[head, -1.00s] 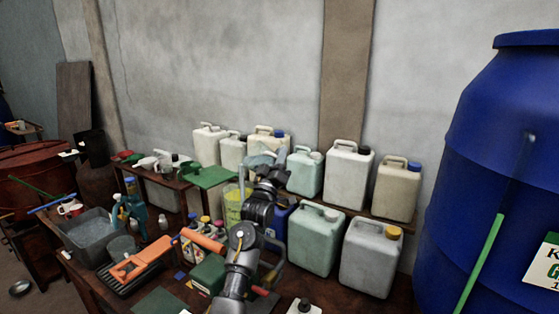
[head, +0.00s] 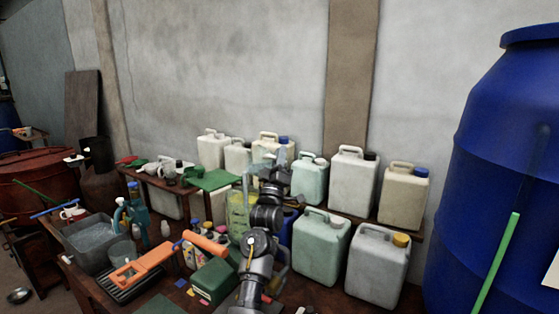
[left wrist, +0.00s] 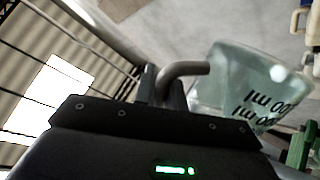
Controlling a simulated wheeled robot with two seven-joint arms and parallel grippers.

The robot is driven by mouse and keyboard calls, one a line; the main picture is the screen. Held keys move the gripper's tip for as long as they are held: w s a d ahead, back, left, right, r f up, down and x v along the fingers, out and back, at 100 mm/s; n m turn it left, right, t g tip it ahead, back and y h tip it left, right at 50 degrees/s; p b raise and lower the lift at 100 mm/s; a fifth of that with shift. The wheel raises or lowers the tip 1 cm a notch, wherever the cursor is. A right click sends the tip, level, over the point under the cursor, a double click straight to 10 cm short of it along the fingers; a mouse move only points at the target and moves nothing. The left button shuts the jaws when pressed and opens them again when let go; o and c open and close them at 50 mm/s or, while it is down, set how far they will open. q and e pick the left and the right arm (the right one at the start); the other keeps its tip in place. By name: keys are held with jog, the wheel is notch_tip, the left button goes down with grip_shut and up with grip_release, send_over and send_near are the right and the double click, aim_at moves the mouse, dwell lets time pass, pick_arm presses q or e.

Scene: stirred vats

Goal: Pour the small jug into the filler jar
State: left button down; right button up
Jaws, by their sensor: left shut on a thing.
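My left gripper (head: 277,174) is raised over the bench in the head view, in front of the pale canisters. It is shut on the small jug (head: 282,154), a clear pale cup that shows only partly above the fingers. In the left wrist view the jug (left wrist: 240,85) is large, with black ml marks and a grey bent handle (left wrist: 185,70) at the jaws. It looks empty or nearly so. A yellow-green see-through jar (head: 238,214), which seems to be the filler jar, stands left of my wrist, partly hidden by my arm. My right gripper is out of view.
Several pale canisters (head: 353,180) stand behind and to the right, two more (head: 376,265) in front of them. A huge blue drum (head: 500,170) fills the right side. An orange-handled tool (head: 150,265) and a grey basin (head: 92,240) lie to the left.

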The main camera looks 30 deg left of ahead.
aim_at(264, 161)
pick_arm(q)
jog(key=shift+s+a+f+n+g+y+b, duration=0.15)
jog(key=shift+s+a+n+g+y+b, duration=0.45)
jog(key=shift+n+g+y+b, duration=1.25)
jog(key=shift+s+a+f+n+g+y+b, duration=0.2)
jog(key=shift+s+a+n+g+y+b, duration=0.7)
jog(key=shift+n+y, duration=1.95)
jog(key=shift+s+a+f+n+g+y+b, duration=0.15)
jog(key=shift+s+n+g+y+b, duration=0.35)
jog(key=shift+n+y+b, duration=1.85)
jog(key=s+a+n+g+y+b, duration=0.1)
jog(key=n+g, duration=0.2)
jog(key=n, duration=0.1)
jog(key=s+a+n+g+y+b, duration=0.1)
jog(key=n+g, duration=0.3)
jog(key=s+a+r+n+g+y+b, duration=0.1)
jog(key=n+g, duration=0.3)
jog(key=shift+s+a+y, duration=0.1)
jog(key=shift+y, duration=0.15)
jog(key=shift+r, duration=0.1)
